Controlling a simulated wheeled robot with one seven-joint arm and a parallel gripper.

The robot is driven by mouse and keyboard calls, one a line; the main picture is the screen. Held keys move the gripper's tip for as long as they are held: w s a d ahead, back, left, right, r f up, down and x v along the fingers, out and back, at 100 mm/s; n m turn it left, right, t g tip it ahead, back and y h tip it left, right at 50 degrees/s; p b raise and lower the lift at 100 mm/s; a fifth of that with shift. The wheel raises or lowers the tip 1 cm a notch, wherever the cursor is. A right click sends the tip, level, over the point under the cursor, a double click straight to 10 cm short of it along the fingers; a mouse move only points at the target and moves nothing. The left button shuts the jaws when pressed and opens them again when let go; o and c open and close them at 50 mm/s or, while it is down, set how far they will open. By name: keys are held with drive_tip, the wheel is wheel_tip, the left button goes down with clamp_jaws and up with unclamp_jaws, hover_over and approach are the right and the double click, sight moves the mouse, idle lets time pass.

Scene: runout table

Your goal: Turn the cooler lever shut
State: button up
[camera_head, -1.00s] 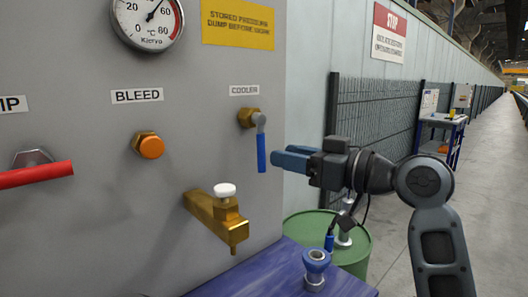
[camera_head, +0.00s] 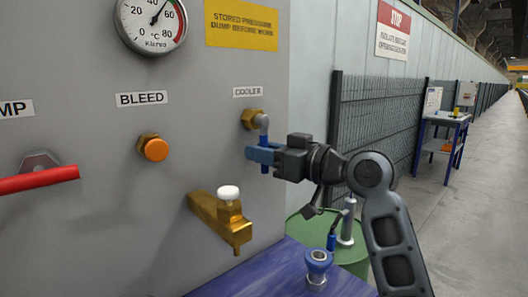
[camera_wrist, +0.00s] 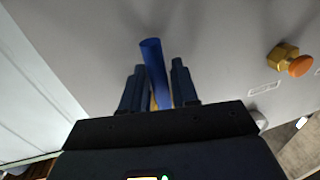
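The cooler lever (camera_head: 264,139) has a blue sleeve and hangs straight down from a brass fitting (camera_head: 252,118) under the COOLER label. My gripper (camera_head: 259,154) is at the lever, coming in from the right, with its blue fingers at the height of the sleeve. In the wrist view the blue lever (camera_wrist: 154,66) stands between the two fingers (camera_wrist: 157,85), with a narrow gap seeming to show on each side. The gripper looks open around the lever. The lever's upper end is hidden in the wrist view.
An orange bleed knob (camera_head: 154,148) and a red handle (camera_head: 40,179) are on the grey panel to the left. A brass tap (camera_head: 220,216) with a white top juts out below the lever. A blue bench top (camera_head: 262,268) and a green drum (camera_head: 352,253) are below.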

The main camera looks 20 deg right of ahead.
clamp_jaws()
